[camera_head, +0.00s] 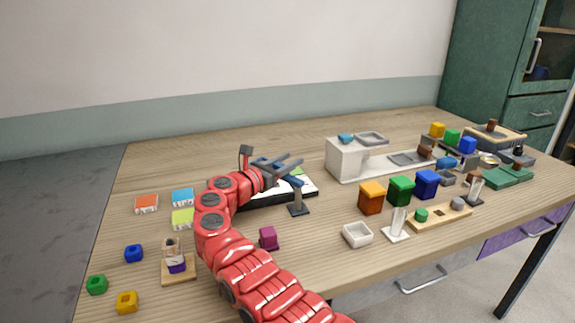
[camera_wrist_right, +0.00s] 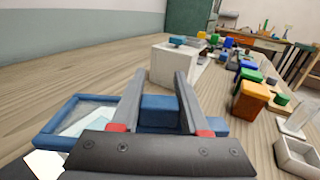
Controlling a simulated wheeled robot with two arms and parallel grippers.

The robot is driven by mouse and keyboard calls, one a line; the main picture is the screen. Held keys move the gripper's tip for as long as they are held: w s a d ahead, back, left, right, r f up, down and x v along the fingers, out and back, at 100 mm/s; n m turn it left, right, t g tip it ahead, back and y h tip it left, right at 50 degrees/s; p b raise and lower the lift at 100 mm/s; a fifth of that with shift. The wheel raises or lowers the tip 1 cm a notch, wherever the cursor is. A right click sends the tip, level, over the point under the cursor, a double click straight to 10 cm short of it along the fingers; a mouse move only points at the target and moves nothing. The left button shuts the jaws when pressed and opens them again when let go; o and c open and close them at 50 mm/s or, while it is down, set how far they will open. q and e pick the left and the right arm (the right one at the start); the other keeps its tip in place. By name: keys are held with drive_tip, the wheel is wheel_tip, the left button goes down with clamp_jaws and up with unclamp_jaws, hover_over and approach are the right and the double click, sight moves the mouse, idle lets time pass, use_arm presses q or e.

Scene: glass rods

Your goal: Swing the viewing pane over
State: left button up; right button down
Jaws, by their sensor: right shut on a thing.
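The viewing pane (camera_wrist_right: 78,122) is a pale clear sheet in a blue frame, at the left of the right wrist view. My right gripper (camera_wrist_right: 160,100) has its two grey fingers on a blue part of the same colour, which shows between them and beyond the right finger. Its join to the frame is hidden behind the gripper. In the head view my right gripper (camera_head: 290,166) is above a white and black board (camera_head: 305,187), near a dark grey post on a foot (camera_head: 298,205). A little blue shows under its fingers there. My left gripper is not in view.
A light grey box-like unit (camera_head: 346,158) stands to the right of the gripper. Orange (camera_head: 371,198), green and blue blocks and a white tray (camera_head: 357,235) are nearer the front. Coloured tiles and a small wooden stand (camera_head: 178,268) are left of my arm. The table's back left is clear.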

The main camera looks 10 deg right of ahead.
drive_tip(key=shift+a, duration=0.1)
drive_tip(key=shift+c, duration=2)
unclamp_jaws()
drive_tip(key=shift+r, duration=0.1)
drive_tip(key=shift+r, duration=0.3)
drive_tip(key=s+a+r, duration=0.1)
drive_tip(key=s+r, duration=0.1)
drive_tip(key=s, duration=0.6)
drive_tip(key=s+a+r, duration=0.1)
drive_tip(key=s+r, duration=0.1)
drive_tip(key=s, duration=0.5)
drive_tip(key=shift+s+a+r+p, duration=0.15)
drive_tip(key=shift+s+a+p, duration=0.05)
drive_tip(key=shift+s+p, duration=0.25)
